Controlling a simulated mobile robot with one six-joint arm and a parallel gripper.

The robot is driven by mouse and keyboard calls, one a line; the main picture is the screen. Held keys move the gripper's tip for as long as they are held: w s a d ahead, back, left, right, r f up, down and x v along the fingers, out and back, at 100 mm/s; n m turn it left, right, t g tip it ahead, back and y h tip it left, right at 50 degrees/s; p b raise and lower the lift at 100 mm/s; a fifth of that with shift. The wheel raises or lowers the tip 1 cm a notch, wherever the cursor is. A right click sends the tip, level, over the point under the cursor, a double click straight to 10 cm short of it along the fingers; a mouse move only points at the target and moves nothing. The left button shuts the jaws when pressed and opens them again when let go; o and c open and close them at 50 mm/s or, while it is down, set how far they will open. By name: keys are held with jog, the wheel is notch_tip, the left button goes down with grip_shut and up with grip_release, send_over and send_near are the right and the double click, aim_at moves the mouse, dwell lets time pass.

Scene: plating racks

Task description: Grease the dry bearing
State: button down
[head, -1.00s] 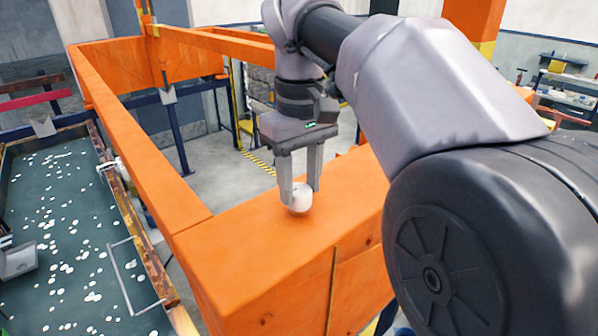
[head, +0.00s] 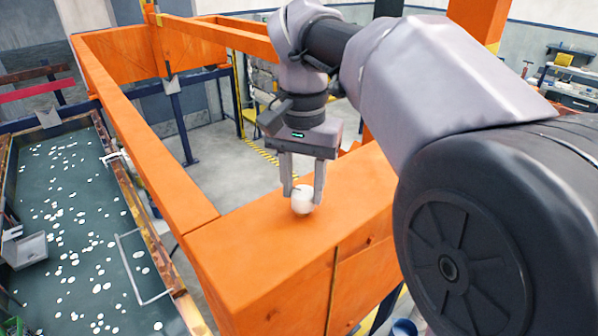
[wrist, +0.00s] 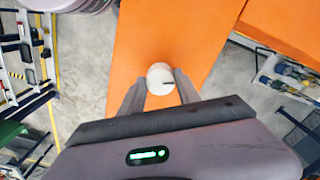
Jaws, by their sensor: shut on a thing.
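A small white rounded object (head: 303,199) with a dark mark on it is between the fingers of my gripper (head: 304,190). In the wrist view the white object (wrist: 160,78) is round from above, with a short dark line, and the fingertips of my gripper (wrist: 159,84) are shut on its sides. It is over the top face of a wide orange beam (head: 250,232); I cannot tell whether it touches the beam. I cannot make out a bearing for certain, or whether the white object is part of one.
The orange beams form a frame around an open gap with floor below. A dark green tank (head: 75,220) with scattered white flecks lies to the left, with a grey metal box (head: 22,250) at its edge. A workbench (head: 570,90) stands at the back right.

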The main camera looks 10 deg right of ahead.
aim_at(304, 191)
jog(key=m, duration=0.5)
jog(key=shift+m, duration=0.3)
dwell(0.4)
jog(key=c, duration=0.9)
grip_release()
jog(key=shift+w+d, duration=0.1)
jog(key=shift+w, duration=0.05)
jog(key=shift+o, duration=0.2)
notch_tip(304, 191, up, 17)
jog(key=p, duration=0.4)
jog(key=shift+r, duration=0.15)
